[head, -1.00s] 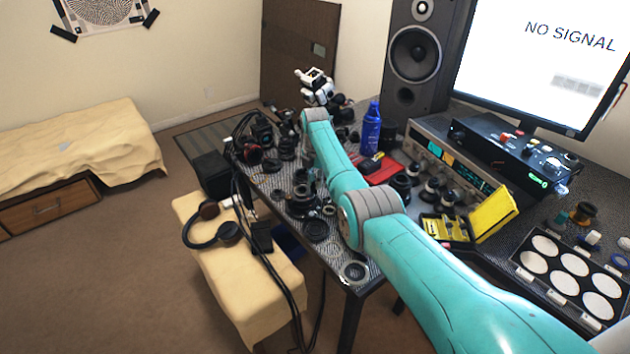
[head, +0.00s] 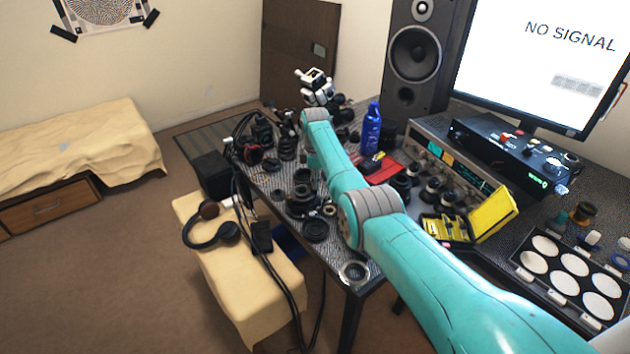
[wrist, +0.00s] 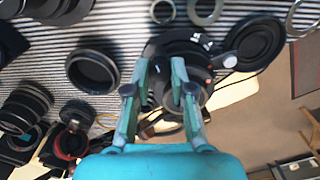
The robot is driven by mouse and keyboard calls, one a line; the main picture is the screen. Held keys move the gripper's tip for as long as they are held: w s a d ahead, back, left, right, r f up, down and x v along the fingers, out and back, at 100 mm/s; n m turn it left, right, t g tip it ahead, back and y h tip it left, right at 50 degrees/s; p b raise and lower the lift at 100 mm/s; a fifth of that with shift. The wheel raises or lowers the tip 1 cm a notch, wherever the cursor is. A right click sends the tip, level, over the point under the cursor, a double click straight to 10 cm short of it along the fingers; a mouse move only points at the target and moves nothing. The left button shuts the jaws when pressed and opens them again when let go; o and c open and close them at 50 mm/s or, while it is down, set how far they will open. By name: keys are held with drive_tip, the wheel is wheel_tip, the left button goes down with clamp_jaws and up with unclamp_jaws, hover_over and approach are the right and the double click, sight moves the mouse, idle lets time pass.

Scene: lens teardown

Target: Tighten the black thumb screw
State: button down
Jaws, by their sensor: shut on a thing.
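My gripper (wrist: 160,68) points down in the wrist view, its two teal-grey fingers closed on a small dark piece (wrist: 163,88), which I take to be the black thumb screw. The fingers hide most of it, so I cannot see its thread or how far in it sits. It is at a black lens assembly (wrist: 188,48) with white marks and a small red dot.
A black ring (wrist: 92,71) lies left of my gripper and a round black cap (wrist: 254,43) lies right. More lens barrels (wrist: 25,108) stand at left. The table edge is close by. A blue bottle (head: 371,130) and a yellow case (head: 492,212) are on the table.

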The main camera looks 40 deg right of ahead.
drive_tip(key=shift+m, duration=0.5)
drive_tip(key=c, duration=1)
unclamp_jaws()
wheel_tip(320, 180, up, 12)
drive_tip(key=shift+f, duration=0.1)
